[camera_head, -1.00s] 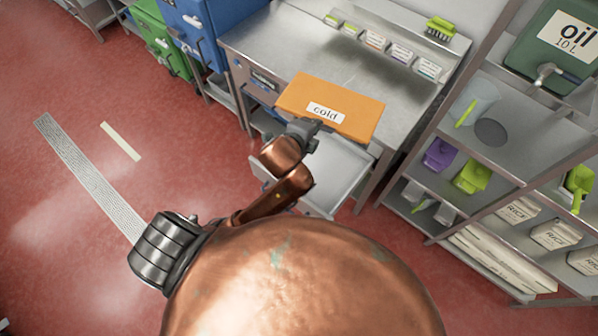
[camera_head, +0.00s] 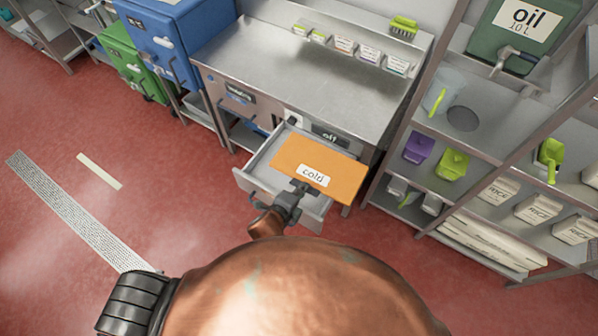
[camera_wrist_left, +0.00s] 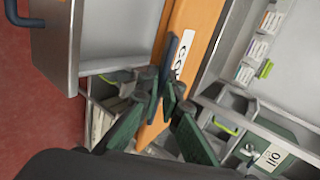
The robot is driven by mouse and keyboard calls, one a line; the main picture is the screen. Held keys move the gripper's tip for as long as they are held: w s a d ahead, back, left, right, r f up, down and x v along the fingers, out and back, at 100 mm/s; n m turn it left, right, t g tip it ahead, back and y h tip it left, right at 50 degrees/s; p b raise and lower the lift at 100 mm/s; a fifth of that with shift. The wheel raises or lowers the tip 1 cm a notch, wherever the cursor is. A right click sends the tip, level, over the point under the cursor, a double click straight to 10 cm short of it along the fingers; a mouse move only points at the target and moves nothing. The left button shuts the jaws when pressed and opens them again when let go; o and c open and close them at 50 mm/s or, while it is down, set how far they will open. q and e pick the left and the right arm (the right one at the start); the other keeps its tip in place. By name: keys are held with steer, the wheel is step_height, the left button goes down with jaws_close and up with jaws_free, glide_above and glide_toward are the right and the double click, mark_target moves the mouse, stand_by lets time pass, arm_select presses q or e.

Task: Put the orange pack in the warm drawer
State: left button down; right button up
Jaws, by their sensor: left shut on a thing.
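The orange pack (camera_head: 320,165) is a flat slab with a white label reading "cold". My left gripper (camera_head: 301,187) is shut on its near edge. The wrist view shows the left fingers (camera_wrist_left: 166,98) on the orange pack (camera_wrist_left: 200,17). A grey metal drawer (camera_head: 251,184) is pulled out from the steel counter. The pack is over this drawer, slightly tilted, and hides much of its inside. I cannot tell whether the pack touches the drawer. The drawer also shows in the wrist view (camera_wrist_left: 52,48), with a dark handle. My right gripper is not in view.
The steel counter (camera_head: 300,70) has several small labelled bins and a green brush (camera_head: 403,27) at the back. A shelf rack (camera_head: 490,160) with scoops, rice packs and an oil container stands on the right.

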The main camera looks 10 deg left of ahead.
mark_target(299, 178)
arm_select(q)
steer(key=shift+h, duration=0.3)
steer(key=w+a+f, duration=0.1)
steer(key=w, duration=0.1)
steer(key=w+f, duration=0.2)
steer(key=w+a+f, duration=0.1)
steer(key=w+f, duration=0.1)
steer(key=shift+w+a+b, duration=0.2)
steer(key=shift+a+b, duration=0.15)
steer(key=shift+b, duration=0.05)
steer(key=shift+w+a+f+b, duration=0.25)
steer(key=shift+w+a+f, duration=0.4)
steer(key=shift+f, duration=0.9)
steer(key=shift+w+a+f+b, duration=0.3)
steer(key=shift+w+f, duration=0.6)
steer(key=shift+f, duration=0.6)
steer(key=shift+w+a+f+b, duration=0.35)
steer(key=shift+w+f, duration=0.45)
steer(key=shift+f, duration=0.9)
steer(key=c, duration=2.5)
jaws_free()
steer(key=shift+s+a+f, duration=0.1)
steer(key=shift+s+f, duration=0.05)
steer(key=shift+f, duration=0.1)
steer(key=o, duration=0.4)
steer(key=shift+r, duration=0.1)
